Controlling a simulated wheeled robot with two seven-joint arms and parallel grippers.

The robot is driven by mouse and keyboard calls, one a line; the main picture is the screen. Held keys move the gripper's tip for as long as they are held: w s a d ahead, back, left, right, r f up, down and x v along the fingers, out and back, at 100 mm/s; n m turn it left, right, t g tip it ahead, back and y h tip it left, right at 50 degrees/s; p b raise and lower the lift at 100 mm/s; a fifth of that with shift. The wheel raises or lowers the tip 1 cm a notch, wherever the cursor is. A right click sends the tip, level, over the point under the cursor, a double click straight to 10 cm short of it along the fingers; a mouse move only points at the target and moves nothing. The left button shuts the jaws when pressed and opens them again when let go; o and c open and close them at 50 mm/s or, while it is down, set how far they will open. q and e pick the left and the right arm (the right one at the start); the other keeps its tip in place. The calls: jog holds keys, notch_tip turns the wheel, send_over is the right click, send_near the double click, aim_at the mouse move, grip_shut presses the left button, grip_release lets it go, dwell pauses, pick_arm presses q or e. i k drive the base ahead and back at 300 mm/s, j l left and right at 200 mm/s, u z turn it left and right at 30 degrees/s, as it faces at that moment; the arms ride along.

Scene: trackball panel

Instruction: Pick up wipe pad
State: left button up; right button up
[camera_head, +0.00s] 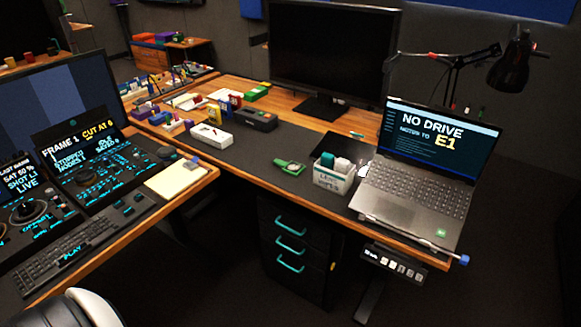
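I cannot tell for sure which object is the wipe pad. A pale yellow flat pad (176,181) lies on the right end of the left desk, with a small grey-blue block (192,163) at its back edge. A small white open box (331,180) on the other desk holds upright soft-looking pieces, one green (327,160) and one pale (343,165). Neither of my grippers is in view, and nothing is seen to touch these things.
The trackball panel (126,165) and a keyboard (82,242) fill the left desk. A laptop (418,170) stands right of the white box. A green tool (290,167) and a white box-like device (210,136) lie on the dark mat (262,155), which has free room.

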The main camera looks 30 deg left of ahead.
aim_at(343, 165)
jog(key=i+j+u, duration=0.25)
jog(key=i+j, duration=0.2)
jog(key=i+j+u, duration=0.25)
jog(key=i+j, duration=0.2)
jog(key=i+j+u, duration=0.25)
jog(key=i, duration=0.35)
